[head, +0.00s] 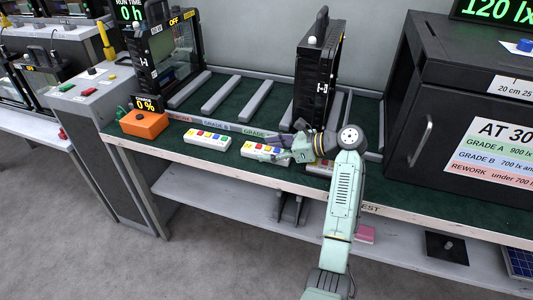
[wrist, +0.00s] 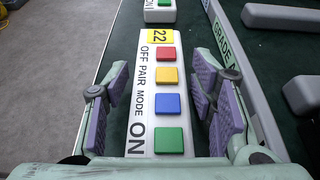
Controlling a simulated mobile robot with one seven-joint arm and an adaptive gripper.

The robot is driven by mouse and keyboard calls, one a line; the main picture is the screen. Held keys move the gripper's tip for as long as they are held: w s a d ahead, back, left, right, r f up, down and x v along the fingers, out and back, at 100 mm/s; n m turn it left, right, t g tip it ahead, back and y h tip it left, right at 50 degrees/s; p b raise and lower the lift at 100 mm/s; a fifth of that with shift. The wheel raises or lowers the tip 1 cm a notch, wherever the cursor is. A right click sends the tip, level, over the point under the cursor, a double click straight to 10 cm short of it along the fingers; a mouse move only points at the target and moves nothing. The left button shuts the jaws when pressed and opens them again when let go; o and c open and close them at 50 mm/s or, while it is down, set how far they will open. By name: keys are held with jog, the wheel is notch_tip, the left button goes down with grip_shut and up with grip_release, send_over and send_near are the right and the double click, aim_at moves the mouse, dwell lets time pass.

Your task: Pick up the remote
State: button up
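A white remote (wrist: 143,75) marked 22 lies in the wrist view, lettered OFF, PAIR, MODE and ON beside red, yellow, blue and green buttons. In the head view the remote (head: 252,151) lies on the dark green bench top near its front edge, partly hidden by my gripper (head: 284,156). In the wrist view my gripper (wrist: 160,95) is open, with one purple-padded finger on each side of the remote. Gaps show between both pads and the remote. The gripper holds nothing.
Another white remote (head: 208,138) lies to the left, and a third (head: 320,168) is partly hidden by my arm. An orange box (head: 145,124) stands further left. A black floodlight housing (head: 318,75) stands behind my gripper. A large black cabinet (head: 440,110) is at right.

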jog(key=c, duration=0.9)
